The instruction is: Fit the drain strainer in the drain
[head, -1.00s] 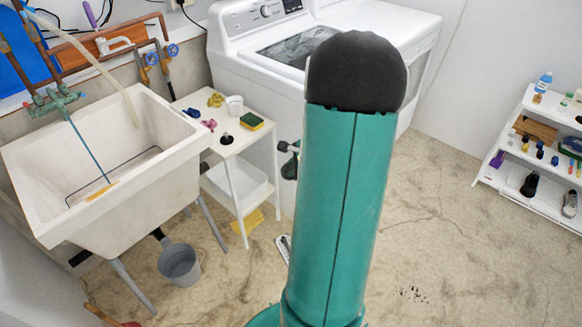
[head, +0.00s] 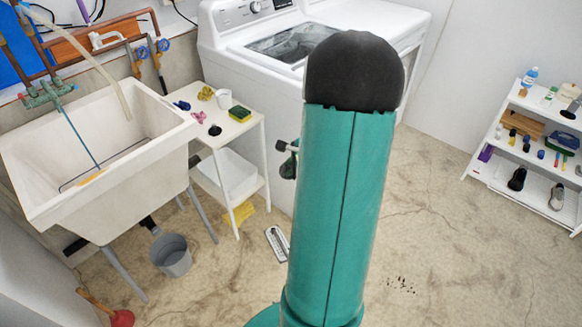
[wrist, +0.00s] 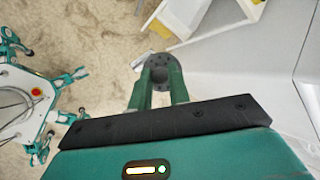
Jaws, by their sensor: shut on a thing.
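My gripper (wrist: 160,88) is shut on a dark grey round disc with small holes (wrist: 158,63), which looks like the drain strainer. In the head view a small part of my gripper (head: 289,163) shows beside my upright arm, in front of the washing machine. The white utility sink (head: 150,160) stands at the left, apart from the gripper. A wire rack (head: 135,158), a yellow item (head: 93,177) and a blue stick (head: 84,137) show in its basin. The drain opening cannot be made out.
A white side table (head: 240,132) stands between sink and washing machine (head: 255,60), bearing a sponge (head: 240,114), a cup (head: 223,99) and a black knobbed item (head: 215,130). A grey bucket (head: 171,257) and red plunger (head: 122,318) are below.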

